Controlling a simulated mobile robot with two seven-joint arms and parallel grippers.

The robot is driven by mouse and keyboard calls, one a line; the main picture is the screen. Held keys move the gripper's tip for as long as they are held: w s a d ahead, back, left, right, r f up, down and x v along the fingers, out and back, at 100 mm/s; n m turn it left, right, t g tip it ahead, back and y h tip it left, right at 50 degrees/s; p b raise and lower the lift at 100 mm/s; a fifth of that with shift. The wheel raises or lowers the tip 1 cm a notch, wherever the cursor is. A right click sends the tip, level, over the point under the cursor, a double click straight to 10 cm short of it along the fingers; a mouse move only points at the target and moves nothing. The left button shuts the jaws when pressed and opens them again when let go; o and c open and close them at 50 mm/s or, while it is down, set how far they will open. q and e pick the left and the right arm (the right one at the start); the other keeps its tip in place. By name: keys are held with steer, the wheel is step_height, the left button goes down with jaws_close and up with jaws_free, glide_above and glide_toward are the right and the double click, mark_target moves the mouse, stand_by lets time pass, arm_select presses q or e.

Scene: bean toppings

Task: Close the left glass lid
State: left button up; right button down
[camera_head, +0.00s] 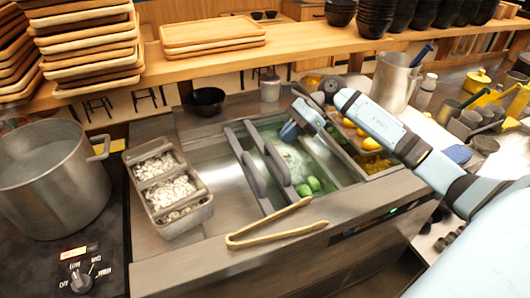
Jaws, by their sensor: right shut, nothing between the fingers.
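A sunken topping station is set in the steel counter, with two long dark lid handles side by side. The left handle (253,175) and the right handle (277,164) run front to back on framed lids. The left glass lid's pane is hard to make out, and I cannot tell how far it is open. Green and pale toppings (308,186) show right of the handles. My right gripper (288,134) reaches in from the right, shut and empty, over the station's back part, right of the right handle. I cannot tell whether it touches a lid. My left gripper is out of view.
Wooden tongs (268,236) lie on the station's front ledge. A divided bean container (167,188) stands left of it, beside a large pot (52,178). A wooden shelf (290,45) with trays and black bowls runs behind. Bright steel counter (222,180) lies bare left of the handles.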

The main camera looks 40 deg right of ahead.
arm_select(q)
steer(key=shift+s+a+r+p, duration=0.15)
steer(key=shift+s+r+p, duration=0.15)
steer(key=shift+p, duration=0.55)
arm_select(e)
steer(key=shift+h, duration=0.3)
steer(key=x, duration=0.9)
steer(key=shift+w+f, duration=0.1)
steer(key=shift+f, duration=0.5)
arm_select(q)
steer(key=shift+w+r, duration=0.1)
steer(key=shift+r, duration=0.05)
